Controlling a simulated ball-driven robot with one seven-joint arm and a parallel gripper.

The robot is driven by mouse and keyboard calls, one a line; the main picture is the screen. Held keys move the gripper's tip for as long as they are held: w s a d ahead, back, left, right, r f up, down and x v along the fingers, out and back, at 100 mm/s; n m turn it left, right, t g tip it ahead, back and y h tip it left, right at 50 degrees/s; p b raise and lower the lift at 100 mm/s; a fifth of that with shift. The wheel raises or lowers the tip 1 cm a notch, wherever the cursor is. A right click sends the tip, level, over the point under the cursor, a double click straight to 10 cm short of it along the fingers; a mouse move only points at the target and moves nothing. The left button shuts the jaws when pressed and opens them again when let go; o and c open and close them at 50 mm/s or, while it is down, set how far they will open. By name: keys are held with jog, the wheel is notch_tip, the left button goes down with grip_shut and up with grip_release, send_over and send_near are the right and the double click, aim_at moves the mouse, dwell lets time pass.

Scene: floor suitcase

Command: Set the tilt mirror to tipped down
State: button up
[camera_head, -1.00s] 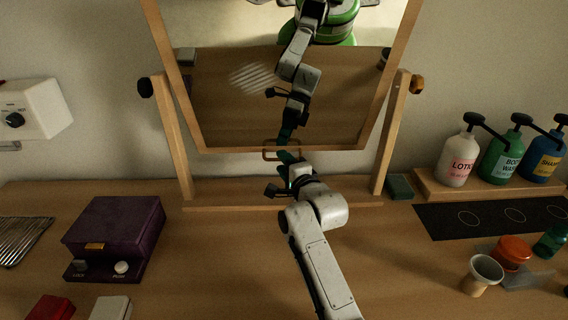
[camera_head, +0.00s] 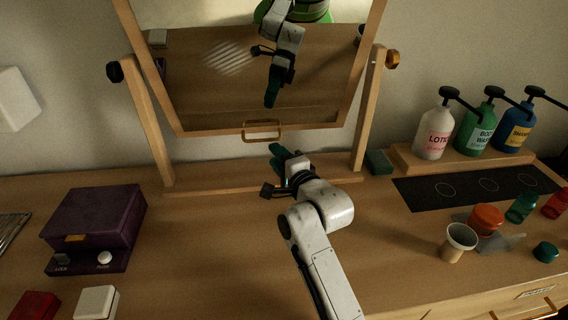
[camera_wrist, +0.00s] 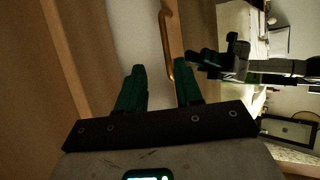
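The tilt mirror (camera_head: 240,80) hangs in a wooden frame between two posts in the head view, pivoting on dark and brown side knobs. A wooden loop handle (camera_head: 262,130) sits at the middle of its bottom edge. My gripper (camera_head: 273,170) is below the handle and slightly right of it, apart from it in the head view. In the wrist view my gripper (camera_wrist: 160,85) has its two green fingers apart with nothing between them. The handle (camera_wrist: 167,45) shows beyond the fingertips, closer to the right finger. The mirror glass at right reflects my arm.
A purple box (camera_head: 95,225) stands at left on the wooden counter. Pump bottles (camera_head: 474,128) stand on a riser at right, behind a black mat (camera_head: 475,186). A white cup (camera_head: 458,240) and orange jar (camera_head: 486,219) are front right. A green block (camera_head: 378,162) lies beside the right post.

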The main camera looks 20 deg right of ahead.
jog(key=s, duration=0.3)
jog(key=shift+s+d+r, duration=0.1)
jog(key=shift+s+d, duration=0.05)
jog(key=shift+s, duration=0.05)
dwell(0.3)
